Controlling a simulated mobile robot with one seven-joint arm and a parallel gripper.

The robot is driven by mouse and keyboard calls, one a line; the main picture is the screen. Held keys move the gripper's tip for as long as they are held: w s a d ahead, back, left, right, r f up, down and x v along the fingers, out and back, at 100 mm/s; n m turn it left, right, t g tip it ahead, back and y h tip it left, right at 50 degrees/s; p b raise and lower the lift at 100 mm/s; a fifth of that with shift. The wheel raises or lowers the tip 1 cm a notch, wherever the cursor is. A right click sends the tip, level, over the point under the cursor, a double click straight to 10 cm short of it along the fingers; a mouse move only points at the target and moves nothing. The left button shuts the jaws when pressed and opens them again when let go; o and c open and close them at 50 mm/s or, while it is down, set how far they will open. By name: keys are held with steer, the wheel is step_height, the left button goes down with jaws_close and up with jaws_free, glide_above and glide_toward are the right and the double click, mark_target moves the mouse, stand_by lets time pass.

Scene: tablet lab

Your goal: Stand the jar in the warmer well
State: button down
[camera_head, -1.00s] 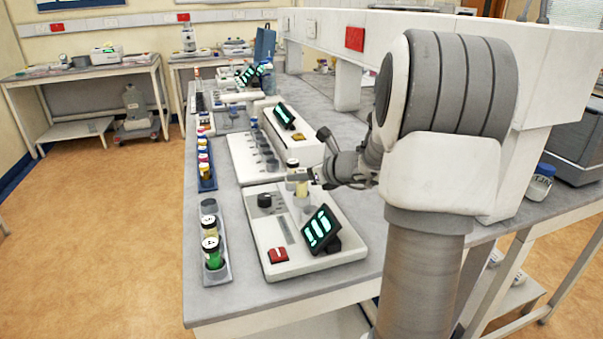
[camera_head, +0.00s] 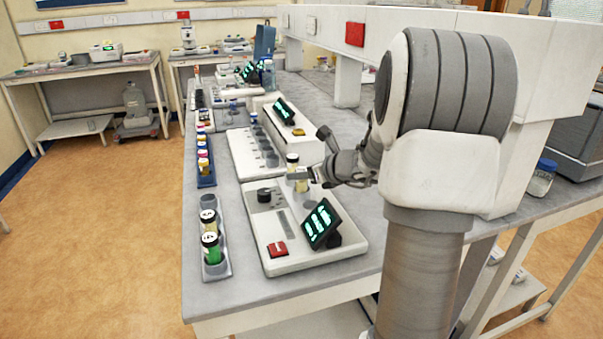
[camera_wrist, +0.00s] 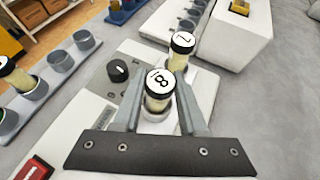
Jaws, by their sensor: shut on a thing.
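In the wrist view, a jar with yellow contents and a black-rimmed white lid marked like "18" (camera_wrist: 160,82) is between the two fingers of my gripper (camera_wrist: 160,104), which is shut on it. It looks upright. A pale ring of the warmer well (camera_wrist: 157,116) shows around its lower end; I cannot tell how deep the jar sits. A second jar (camera_wrist: 181,46) with a similar lid stands just beyond it. In the head view, the gripped jar (camera_head: 301,183) is over the white warmer (camera_head: 262,222), its lid mostly hidden by my gripper (camera_head: 304,173).
The warmer carries a black knob (camera_head: 264,195), a red switch (camera_head: 278,249) and a tilted screen (camera_head: 321,224). A grey rack (camera_head: 217,270) with two jars stands to its left. Another white device (camera_head: 245,160) and a blue rack (camera_head: 207,181) lie behind.

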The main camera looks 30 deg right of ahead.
steer(key=shift+c, duration=1.9)
jaws_free()
steer(key=p+v, duration=0.3)
steer(key=v, duration=1.4)
steer(key=shift+s, duration=0.2)
